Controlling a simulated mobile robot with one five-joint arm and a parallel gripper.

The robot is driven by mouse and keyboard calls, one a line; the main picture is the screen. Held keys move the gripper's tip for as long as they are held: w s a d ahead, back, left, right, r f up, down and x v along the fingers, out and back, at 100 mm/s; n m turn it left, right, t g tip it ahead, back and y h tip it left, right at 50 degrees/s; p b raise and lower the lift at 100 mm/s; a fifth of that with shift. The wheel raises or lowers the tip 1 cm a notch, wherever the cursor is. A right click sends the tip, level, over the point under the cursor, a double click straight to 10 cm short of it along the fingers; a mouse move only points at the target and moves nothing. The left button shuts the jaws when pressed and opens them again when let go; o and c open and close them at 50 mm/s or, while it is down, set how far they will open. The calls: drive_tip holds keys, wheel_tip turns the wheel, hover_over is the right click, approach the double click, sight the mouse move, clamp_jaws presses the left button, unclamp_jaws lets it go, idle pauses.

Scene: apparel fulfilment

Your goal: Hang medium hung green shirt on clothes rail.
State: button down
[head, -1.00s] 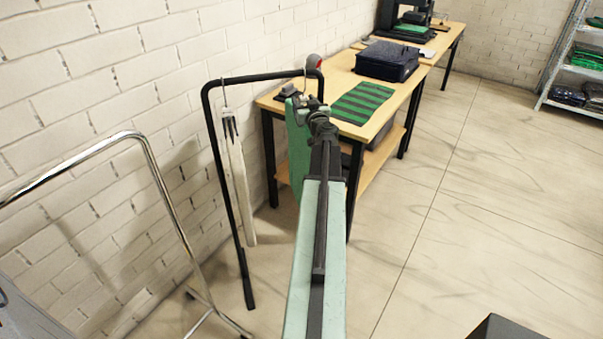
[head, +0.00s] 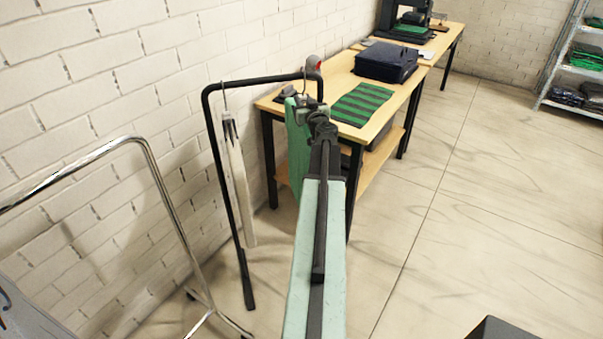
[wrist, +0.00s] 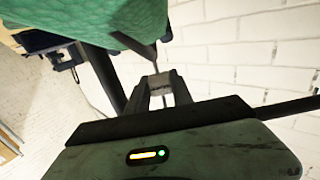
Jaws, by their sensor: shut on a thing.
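The green shirt (head: 297,140) hangs upright below my gripper (head: 310,104), at the right end of a black clothes rail (head: 255,79). My gripper is shut on the shirt's hanger near its hook. The hook rises beside the rail's right end; I cannot tell whether it rests on the bar. In the wrist view, the shirt (wrist: 105,22) fills the upper left, and my gripper (wrist: 160,84) is closed on the narrow hanger part. My arm hides part of the shirt in the head view.
A white garment (head: 240,195) hangs at the left of the black rail. A chrome rail (head: 85,162) stands at the left. A wooden table (head: 385,118) behind holds a green striped cloth (head: 361,103) and a dark folded stack (head: 386,61).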

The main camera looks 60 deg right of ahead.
drive_tip(key=shift+r+p, duration=0.9)
drive_tip(key=shift+r, duration=0.25)
drive_tip(key=shift+v, duration=3)
drive_tip(key=s+a+n+t+y, duration=0.3)
drive_tip(key=a+n+y, duration=0.4)
drive_tip(key=a+y, duration=0.3)
drive_tip(key=a+t, duration=0.1)
drive_tip(key=a, duration=0.3)
drive_tip(key=shift+y, duration=0.3)
